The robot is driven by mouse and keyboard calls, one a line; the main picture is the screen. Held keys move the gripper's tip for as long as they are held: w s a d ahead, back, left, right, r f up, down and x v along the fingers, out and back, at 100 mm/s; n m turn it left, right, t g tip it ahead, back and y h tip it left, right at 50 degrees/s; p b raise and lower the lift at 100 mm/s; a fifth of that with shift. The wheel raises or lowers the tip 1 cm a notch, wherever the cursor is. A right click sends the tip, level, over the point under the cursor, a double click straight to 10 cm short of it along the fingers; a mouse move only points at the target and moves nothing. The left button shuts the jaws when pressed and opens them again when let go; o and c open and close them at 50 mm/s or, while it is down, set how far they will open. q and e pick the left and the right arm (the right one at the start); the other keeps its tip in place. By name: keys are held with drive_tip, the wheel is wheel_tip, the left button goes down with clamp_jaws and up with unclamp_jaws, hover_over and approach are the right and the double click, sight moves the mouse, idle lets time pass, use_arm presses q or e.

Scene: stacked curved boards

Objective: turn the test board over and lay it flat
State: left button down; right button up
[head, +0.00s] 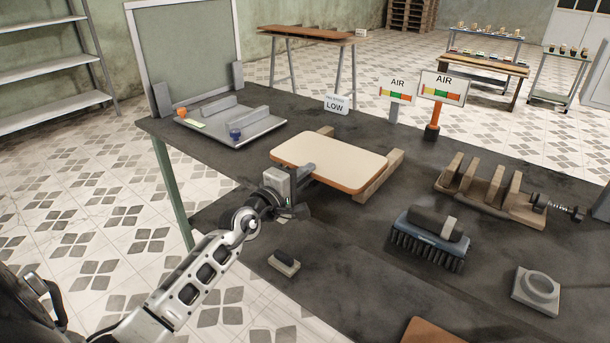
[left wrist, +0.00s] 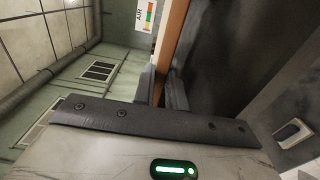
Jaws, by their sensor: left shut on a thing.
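The test board (head: 335,158) is a flat panel with a cream upper face, rounded corners and an orange-brown edge. It lies level, or nearly so, over two wooden bearers (head: 378,178) on the dark table. My left gripper (head: 304,174) is shut on the board's near left edge. In the left wrist view, the board (left wrist: 174,38) shows edge-on as a brown strip between the fingers of my left gripper (left wrist: 163,90). The board's underside is hidden in the head view. My right gripper is not in view.
A grey plate with rails (head: 232,128) stands at the table's back left. A blue brush (head: 428,246), a slotted wooden rack (head: 488,192) and a grey ring block (head: 537,289) lie to the right. A small block (head: 284,263) lies in front. Two AIR signs stand behind.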

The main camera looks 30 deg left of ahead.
use_arm(q)
drive_tip(key=shift+f+b, duration=0.35)
drive_tip(key=c, duration=1.5)
unclamp_jaws()
drive_tip(key=shift+f, duration=0.15)
drive_tip(key=shift+s+a+p, duration=0.1)
drive_tip(key=shift+s+p, duration=0.3)
drive_tip(key=shift+s, duration=0.75)
drive_tip(key=s, duration=0.3)
drive_tip(key=shift+s+a+p, duration=0.15)
drive_tip(key=shift+s+p, duration=0.15)
drive_tip(key=shift+s, duration=0.1)
